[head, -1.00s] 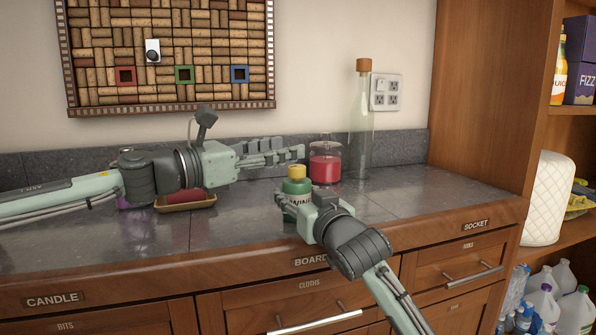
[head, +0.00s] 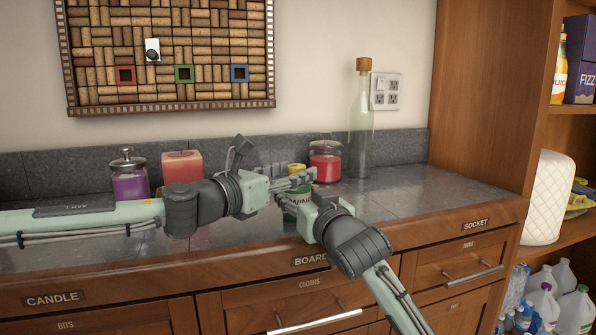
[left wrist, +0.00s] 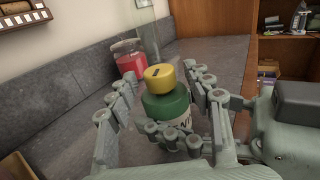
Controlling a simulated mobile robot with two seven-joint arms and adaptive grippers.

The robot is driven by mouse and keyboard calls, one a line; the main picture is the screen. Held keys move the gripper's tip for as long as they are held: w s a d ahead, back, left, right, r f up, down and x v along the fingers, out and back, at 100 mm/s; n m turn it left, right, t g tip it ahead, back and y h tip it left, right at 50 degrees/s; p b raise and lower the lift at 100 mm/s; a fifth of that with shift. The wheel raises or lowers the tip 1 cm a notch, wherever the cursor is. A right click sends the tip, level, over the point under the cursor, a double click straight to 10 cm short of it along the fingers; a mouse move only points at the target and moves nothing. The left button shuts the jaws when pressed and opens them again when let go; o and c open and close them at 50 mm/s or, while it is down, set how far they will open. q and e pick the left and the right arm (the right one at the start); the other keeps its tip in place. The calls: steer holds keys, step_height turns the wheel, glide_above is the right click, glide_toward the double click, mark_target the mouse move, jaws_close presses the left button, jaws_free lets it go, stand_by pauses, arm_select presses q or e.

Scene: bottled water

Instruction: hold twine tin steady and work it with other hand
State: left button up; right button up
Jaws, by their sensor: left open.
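The twine tin (head: 298,201) is green with a white, partly covered label and a yellow cap. It stands upright on the counter, and it also shows in the left wrist view (left wrist: 168,106). My left gripper (head: 303,180) is open and empty at the height of the cap, its fingers spread on either side of the tin's top in the left wrist view. My right gripper (head: 308,213) is low at the tin's body from the front right, its fingers closed around the body. Part of the tin's lower body is hidden by the fingers.
A red candle jar (head: 325,162) and a tall corked bottle (head: 361,130) stand close behind the tin. A purple jar (head: 130,184) and a pink candle (head: 182,165) are at the back left. The counter (head: 430,185) is clear on the right.

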arm_select(q)
steer(key=shift+x, duration=0.95)
jaws_close()
